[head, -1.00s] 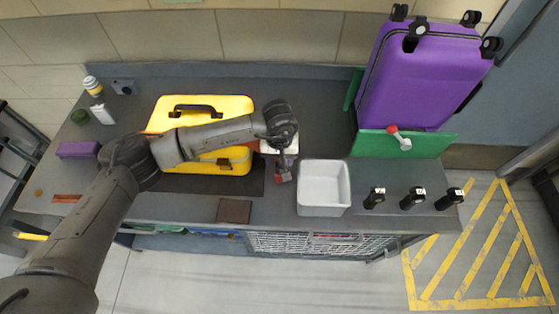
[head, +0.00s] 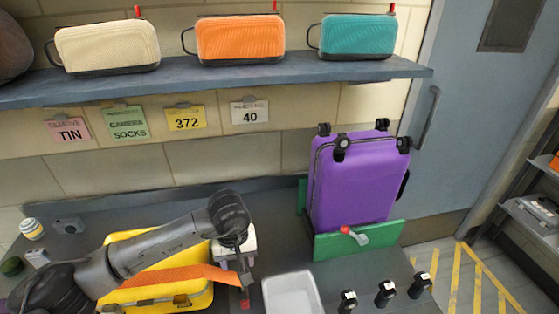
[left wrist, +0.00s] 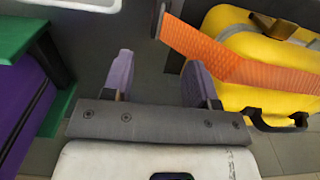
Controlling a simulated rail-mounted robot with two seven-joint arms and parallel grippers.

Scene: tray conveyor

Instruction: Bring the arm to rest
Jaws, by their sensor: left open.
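My left gripper (head: 243,296) is over the bench, between the yellow case and the white tray. In the left wrist view its two purple-grey fingers (left wrist: 160,78) are apart with nothing between them. The yellow case (head: 190,293) lies on the bench, partly hidden behind my left arm; it also shows in the left wrist view (left wrist: 235,28). An orange strap (head: 180,279) runs across the case, and its metal-tipped end (left wrist: 160,22) lies beyond the fingers, apart from them. My right gripper is not in view.
A white tray (head: 291,292) stands right of the gripper. A purple suitcase (head: 355,185) stands upright by a green panel (head: 380,240) with a red-knobbed lever (head: 355,235).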

